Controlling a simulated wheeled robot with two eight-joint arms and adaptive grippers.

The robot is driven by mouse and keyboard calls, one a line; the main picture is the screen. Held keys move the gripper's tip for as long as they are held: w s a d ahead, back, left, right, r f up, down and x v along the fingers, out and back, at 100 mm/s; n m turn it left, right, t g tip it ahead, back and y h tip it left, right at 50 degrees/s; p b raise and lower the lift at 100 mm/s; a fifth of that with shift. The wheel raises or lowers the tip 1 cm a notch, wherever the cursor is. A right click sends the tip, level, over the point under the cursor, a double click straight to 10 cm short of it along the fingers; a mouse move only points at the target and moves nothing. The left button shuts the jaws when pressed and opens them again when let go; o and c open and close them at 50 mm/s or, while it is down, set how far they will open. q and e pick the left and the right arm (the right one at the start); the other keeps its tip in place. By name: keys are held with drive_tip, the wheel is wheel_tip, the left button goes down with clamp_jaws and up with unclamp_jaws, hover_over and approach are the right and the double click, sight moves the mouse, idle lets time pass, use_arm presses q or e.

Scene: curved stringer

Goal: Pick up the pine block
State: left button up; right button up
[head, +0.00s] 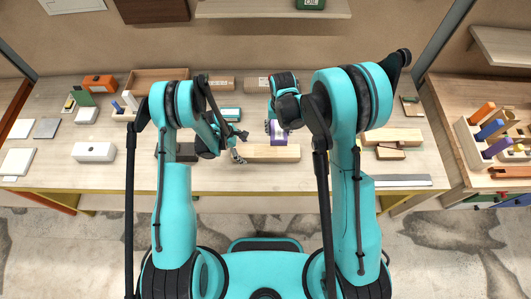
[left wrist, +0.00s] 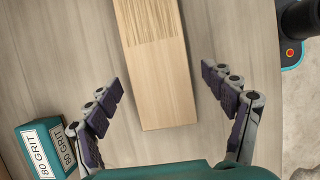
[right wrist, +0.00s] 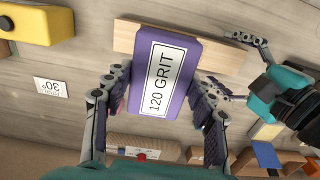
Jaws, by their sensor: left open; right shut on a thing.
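The pine block (head: 272,153) is a pale wooden bar lying on the bench, in front of my body in the head view. It also shows in the left wrist view (left wrist: 160,85), with rough grain lines on part of its top. My left gripper (head: 241,146) is open at the block's left end, with its fingers (left wrist: 163,80) spread apart on either side and clear gaps to it. My right gripper (right wrist: 157,82) is shut on a purple 120 GRIT sanding block (right wrist: 165,65). That purple block (head: 279,138) is at the far side of the pine block; whether they touch is unclear.
A teal 80 GRIT block (left wrist: 45,148) lies beside the pine block's end. A white box (head: 94,152) is at the left, and wooden pieces (head: 392,136) lie at the right. A rack of coloured handles (head: 487,130) stands on the right bench. The bench front is mostly clear.

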use_arm(q)
drive_tip(key=shift+d+f, duration=0.3)
drive_tip(key=shift+f, duration=0.35)
drive_tip(key=c, duration=1.7)
drive_tip(key=shift+r, duration=0.15)
wheel_tip(320, 180, up, 10)
drive_tip(key=shift+f, duration=0.1)
drive_tip(key=shift+f, duration=0.15)
drive_tip(key=shift+f, duration=4.3)
drive_tip(key=o, duration=1.7)
